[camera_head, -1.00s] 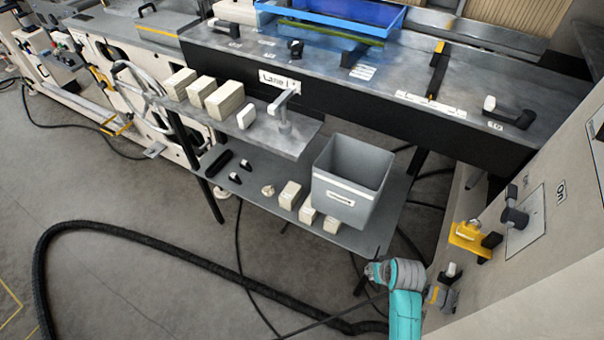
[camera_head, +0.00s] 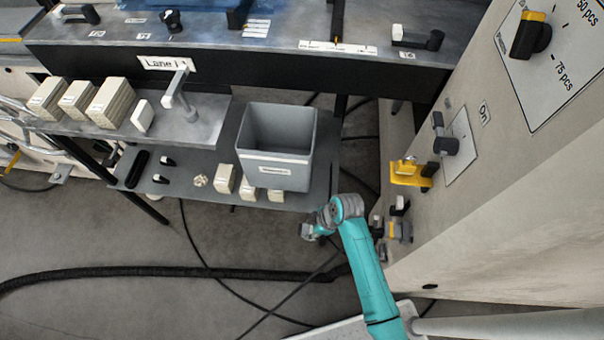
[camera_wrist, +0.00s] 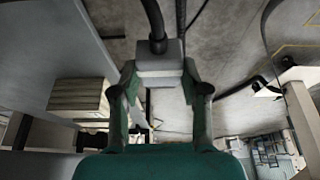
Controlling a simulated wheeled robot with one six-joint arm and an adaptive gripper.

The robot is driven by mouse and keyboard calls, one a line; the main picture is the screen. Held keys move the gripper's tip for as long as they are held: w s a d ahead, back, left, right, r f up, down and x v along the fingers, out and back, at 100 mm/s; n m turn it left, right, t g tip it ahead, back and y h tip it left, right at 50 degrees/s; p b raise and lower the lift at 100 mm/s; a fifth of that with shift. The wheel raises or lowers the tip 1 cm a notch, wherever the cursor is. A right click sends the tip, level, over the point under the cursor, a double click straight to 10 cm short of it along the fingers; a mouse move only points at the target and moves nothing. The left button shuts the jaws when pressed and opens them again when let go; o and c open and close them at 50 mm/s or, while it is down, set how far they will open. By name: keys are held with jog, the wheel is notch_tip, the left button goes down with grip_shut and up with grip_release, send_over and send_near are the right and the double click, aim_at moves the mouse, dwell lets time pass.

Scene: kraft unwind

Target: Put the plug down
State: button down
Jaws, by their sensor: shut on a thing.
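The plug (camera_wrist: 160,68) is a light grey block with a black cable (camera_wrist: 154,20) running from it towards the top of the wrist view. My gripper (camera_wrist: 160,82) is shut on the plug, one finger on each side. In the camera_head view my gripper (camera_head: 310,230) hangs at the end of my teal arm, in front of the lower shelf and left of the big cabinet. The plug is too small to make out there. I cannot tell from these views how high it is above the floor.
A grey bin (camera_head: 278,165) and several pale blocks stand on the lower shelf (camera_head: 200,195). The cabinet (camera_head: 480,210) at the right has a yellow lock-like fitting (camera_head: 410,172) and switches. A thick black hose (camera_head: 130,272) and thin cables lie on the floor. Floor at lower left is open.

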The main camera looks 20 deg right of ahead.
jog(key=w+d, duration=0.2)
jog(key=w, duration=0.3)
jog(key=w+d, duration=0.2)
jog(key=w, duration=0.3)
jog(key=w+d, duration=0.2)
jog(key=w, duration=0.3)
jog(key=shift+w+d, duration=0.1)
jog(key=shift+d, duration=0.05)
jog(key=shift+w+d+f, duration=0.15)
jog(key=shift+w, duration=0.15)
jog(key=shift+f, duration=1.55)
jog(key=c, duration=0.6)
grip_release()
jog(key=shift+f, duration=0.15)
jog(key=v, duration=0.7)
jog(key=shift+r, duration=0.35)
